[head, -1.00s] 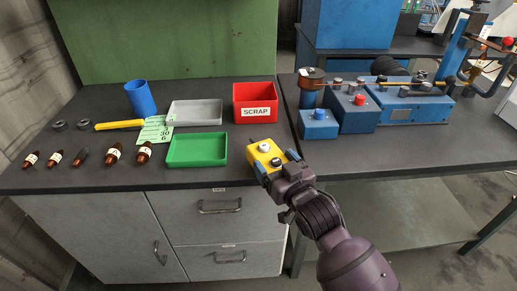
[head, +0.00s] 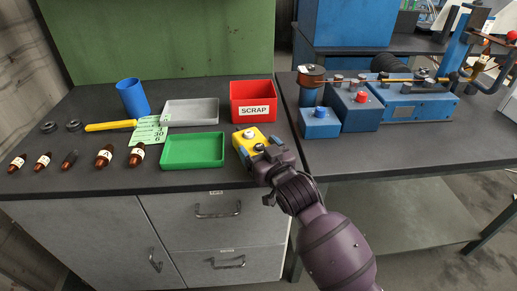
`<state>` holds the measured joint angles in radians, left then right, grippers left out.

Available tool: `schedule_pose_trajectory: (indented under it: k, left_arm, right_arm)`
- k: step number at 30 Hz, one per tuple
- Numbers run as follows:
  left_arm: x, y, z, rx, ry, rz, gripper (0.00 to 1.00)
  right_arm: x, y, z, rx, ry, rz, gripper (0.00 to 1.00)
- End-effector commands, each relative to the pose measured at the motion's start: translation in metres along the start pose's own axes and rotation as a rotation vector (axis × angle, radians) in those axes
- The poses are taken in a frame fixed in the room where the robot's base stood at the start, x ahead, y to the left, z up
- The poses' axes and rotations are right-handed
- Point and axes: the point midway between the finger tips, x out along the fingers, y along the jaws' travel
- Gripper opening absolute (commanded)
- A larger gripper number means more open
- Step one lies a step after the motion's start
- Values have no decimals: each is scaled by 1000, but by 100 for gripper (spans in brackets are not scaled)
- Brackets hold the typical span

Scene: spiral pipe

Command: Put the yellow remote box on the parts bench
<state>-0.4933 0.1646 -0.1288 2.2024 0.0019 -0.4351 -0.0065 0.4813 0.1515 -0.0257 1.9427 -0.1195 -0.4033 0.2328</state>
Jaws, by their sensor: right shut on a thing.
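The yellow remote box (head: 249,138), with a pale knob and a dark knob on top, is at the right end of the left bench (head: 207,178), which carries bottles and trays. It is just right of the green tray and in front of the red bin. My right gripper (head: 264,155) is shut on the box from the front right and hides part of it. I cannot tell whether the box touches the bench top or is slightly above it. My left gripper is not in view.
Blue control boxes (head: 320,123) stand on the right bench. A narrow bare strip runs along the left bench's front.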

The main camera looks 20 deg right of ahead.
Motion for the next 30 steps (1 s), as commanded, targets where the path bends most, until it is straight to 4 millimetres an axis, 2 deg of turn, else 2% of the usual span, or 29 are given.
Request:
schedule_pose_trajectory:
  k: [8, 9, 13, 23, 30]
  left_arm:
    - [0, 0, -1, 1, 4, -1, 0]
    - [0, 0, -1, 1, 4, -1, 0]
    - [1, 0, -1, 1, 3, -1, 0]
    - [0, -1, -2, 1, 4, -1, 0]
    - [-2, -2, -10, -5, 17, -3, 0]
  right_arm:
    - [0, 0, 0, 1, 4, 0, 47]
    - [0, 0, 1, 1, 2, 0, 81]
    - [0, 0, 1, 1, 2, 0, 100]
    - [-2, 0, -2, 0, 2, 0, 100]
    - [-31, 0, -4, 1, 3, 1, 100]
